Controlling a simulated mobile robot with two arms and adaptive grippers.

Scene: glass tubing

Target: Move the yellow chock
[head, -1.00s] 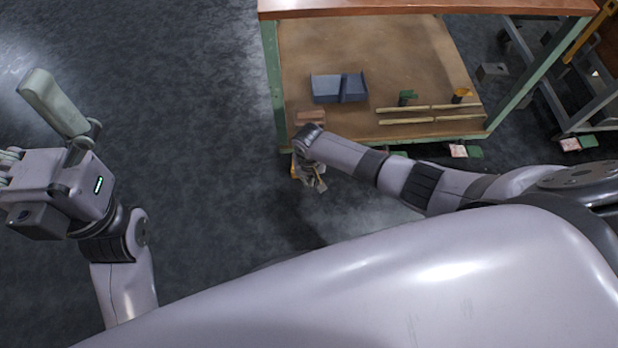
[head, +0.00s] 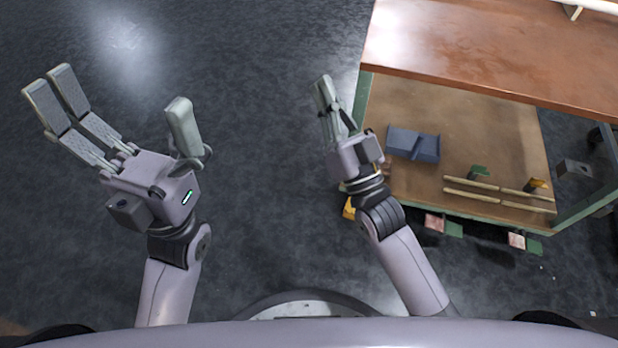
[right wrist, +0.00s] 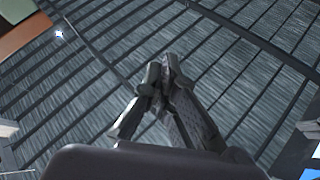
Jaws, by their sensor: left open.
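A yellow piece (head: 349,208) shows beside the bench's near left leg, low down and partly hidden by my right wrist. A second yellow-orange piece (head: 537,184) is on the bench's lower shelf at the right. I cannot tell from its shape which one is the chock. My left gripper (head: 115,103) is open and empty above bare floor at the left. My right gripper (head: 326,98) is raised left of the bench, apart from both yellow pieces. In the right wrist view its fingers (right wrist: 164,75) meet at the tips, with nothing seen between them.
The bench has a brown top (head: 480,55) and a lower shelf (head: 480,135). On the shelf are a blue-grey bin (head: 413,145), a green piece (head: 479,172) and pale strips (head: 470,194). The dark floor at left is clear.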

